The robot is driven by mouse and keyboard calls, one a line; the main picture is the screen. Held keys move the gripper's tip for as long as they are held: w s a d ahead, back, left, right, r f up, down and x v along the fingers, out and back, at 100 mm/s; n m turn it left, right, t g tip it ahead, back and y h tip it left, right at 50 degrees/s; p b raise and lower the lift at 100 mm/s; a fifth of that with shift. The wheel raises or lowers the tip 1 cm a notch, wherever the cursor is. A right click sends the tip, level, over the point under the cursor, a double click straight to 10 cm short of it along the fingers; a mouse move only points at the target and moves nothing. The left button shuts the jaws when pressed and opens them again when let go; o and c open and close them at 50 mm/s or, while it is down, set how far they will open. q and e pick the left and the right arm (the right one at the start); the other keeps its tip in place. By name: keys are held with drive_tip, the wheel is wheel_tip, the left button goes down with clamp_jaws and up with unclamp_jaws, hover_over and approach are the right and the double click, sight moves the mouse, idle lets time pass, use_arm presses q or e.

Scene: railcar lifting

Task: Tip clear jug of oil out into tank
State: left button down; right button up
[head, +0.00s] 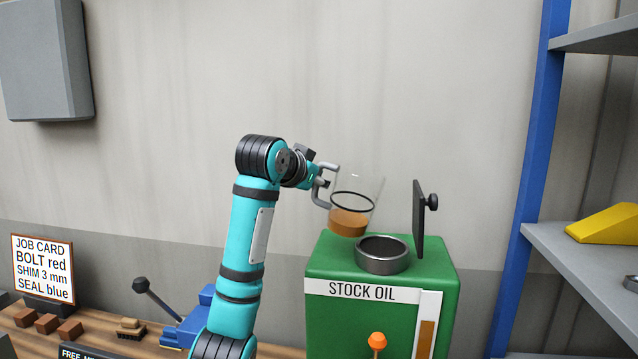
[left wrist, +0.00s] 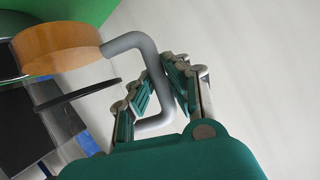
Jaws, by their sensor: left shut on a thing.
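A clear jug (head: 362,186) with a dark ring and brown oil (head: 349,221) in its bottom hangs in the air, tilted a little, above and left of the tank's opening. My left gripper (head: 318,182) is shut on the jug's grey handle; the left wrist view shows the fingers (left wrist: 160,92) around the handle (left wrist: 152,60) and the oil (left wrist: 62,48). The green tank (head: 335,318), marked STOCK OIL, has a round dark filler neck (head: 381,262). Its lid (head: 418,222) stands upright, open, at the right. My right gripper is not in view.
An orange-topped knob (head: 377,342) and a level gauge (head: 427,325) are on the tank's front. A blue-framed shelf (head: 585,250) stands at the right. A job card (head: 43,268), blocks and a blue vise-like tool are on the bench at the left.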

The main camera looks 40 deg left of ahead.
sight(317, 162)
use_arm(q)
drive_tip(key=shift+r+m+y+p, duration=0.35)
drive_tip(key=shift+r+m, duration=0.25)
drive_tip(key=shift+r, duration=0.2)
drive_tip(key=shift+r+m+y, duration=0.25)
drive_tip(key=shift+r+m, duration=0.15)
drive_tip(key=shift+r, duration=0.25)
drive_tip(key=shift+r+m+y+p, duration=0.3)
drive_tip(key=shift+r+p, duration=0.05)
drive_tip(key=shift+r, duration=0.05)
drive_tip(key=shift+w+d+r+m+y, duration=0.1)
drive_tip(key=shift+d+r+m+y, duration=0.65)
drive_tip(key=shift+m, duration=0.35)
drive_tip(key=shift+w+d+r+m+t+y+b, duration=0.1)
drive_tip(key=shift+d+r+m+t+y+b, duration=0.1)
drive_tip(key=shift+d+m+y, duration=0.25)
drive_tip(key=shift+w+d+r+m+t+y+b, duration=0.1)
drive_tip(key=shift+d+r+m+t+y+b, duration=0.1)
drive_tip(key=shift+d+m, duration=0.4)
drive_tip(key=w+d+m+t+y+p, duration=0.1)
drive_tip(key=d+m+t+p, duration=0.1)
drive_tip(key=d+m+p, duration=0.2)
drive_tip(key=shift+d+m+y, duration=0.4)
drive_tip(key=shift+d+m, duration=0.95)
drive_tip(key=shift+d, duration=0.9)
drive_tip(key=shift+d, duration=0.1)
